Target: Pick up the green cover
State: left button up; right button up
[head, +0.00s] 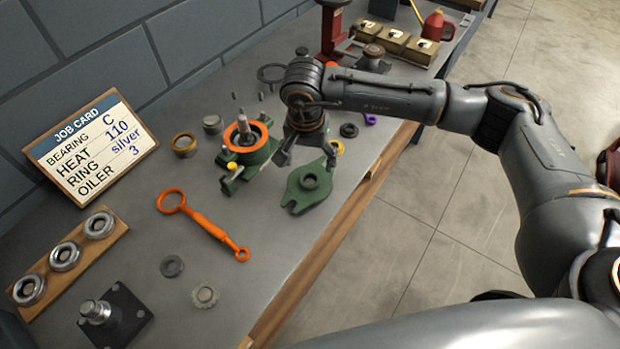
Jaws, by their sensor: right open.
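The green cover (304,201) lies flat on the bench near its front edge. It is a flat plate with a raised round boss and a dark hole in its middle. My right gripper (307,158) points down at the far end of the cover, its fingers spread apart and holding nothing. I cannot tell whether the fingers touch the cover; the gripper hides part of the area behind it. The green casing body (236,164) stands to the left, with an orange ring and an upright shaft in it. My left gripper is out of view.
An orange wrench-like tool (205,222) lies left of the cover. A job card (91,146) leans at the wall. Bearings on a wooden board (64,256) and a black plate with a post (112,318) are at lower left. Small rings lie around. A red oil can (436,27) stands far back.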

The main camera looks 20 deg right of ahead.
aim_at(310, 182)
notch_tip(310, 182, down, 6)
jog(key=p, duration=0.2)
jog(key=shift+d+r+p, duration=0.15)
jog(key=shift+r+p, duration=0.1)
jog(key=shift+p, duration=0.15)
jog(key=shift+f, duration=0.3)
grip_shut()
jog(key=shift+w+r, duration=0.1)
